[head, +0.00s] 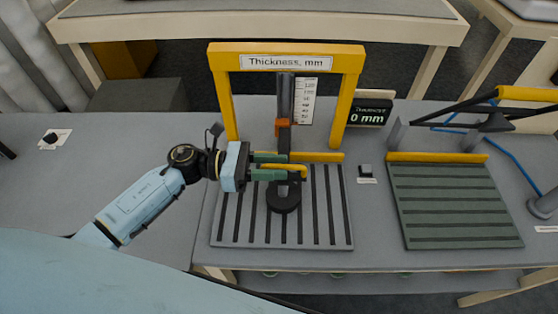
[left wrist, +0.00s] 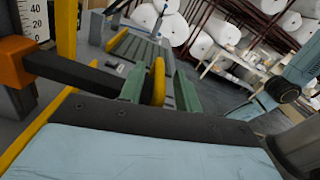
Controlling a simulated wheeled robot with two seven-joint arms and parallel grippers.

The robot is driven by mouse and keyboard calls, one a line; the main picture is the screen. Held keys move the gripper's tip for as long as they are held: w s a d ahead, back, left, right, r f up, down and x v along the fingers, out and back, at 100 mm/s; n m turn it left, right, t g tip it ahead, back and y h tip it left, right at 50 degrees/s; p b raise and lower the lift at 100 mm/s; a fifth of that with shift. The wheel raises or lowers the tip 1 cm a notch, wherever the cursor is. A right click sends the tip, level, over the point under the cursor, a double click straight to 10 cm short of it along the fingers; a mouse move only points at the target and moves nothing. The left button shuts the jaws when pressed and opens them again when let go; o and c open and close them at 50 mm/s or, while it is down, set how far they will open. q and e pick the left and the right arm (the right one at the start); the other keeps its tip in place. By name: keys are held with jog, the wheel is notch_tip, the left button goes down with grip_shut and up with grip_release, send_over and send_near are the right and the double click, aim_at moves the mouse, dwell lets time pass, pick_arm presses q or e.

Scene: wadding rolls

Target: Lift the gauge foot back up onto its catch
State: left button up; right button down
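The gauge foot (head: 284,197) is a dark round disc low on the slotted plate (head: 325,225), under the yellow gauge frame (head: 355,92). A dark post (head: 285,95) with an orange block (head: 283,128) rises above it, beside a white scale (head: 306,100). I cannot make out the catch. My right gripper is not in view.
A display (head: 369,113) reads 0 mm right of the frame. A small black block (head: 366,170) lies between the gauge and a green slotted plate (head: 455,205). A dark lever with a yellow grip (head: 525,94) is at the right. The table's left part is mostly clear.

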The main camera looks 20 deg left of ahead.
pick_arm(q)
jog(key=shift+w+d, duration=0.15)
jog(key=shift+d, duration=0.45)
grip_shut()
jog(key=shift+r, duration=0.1)
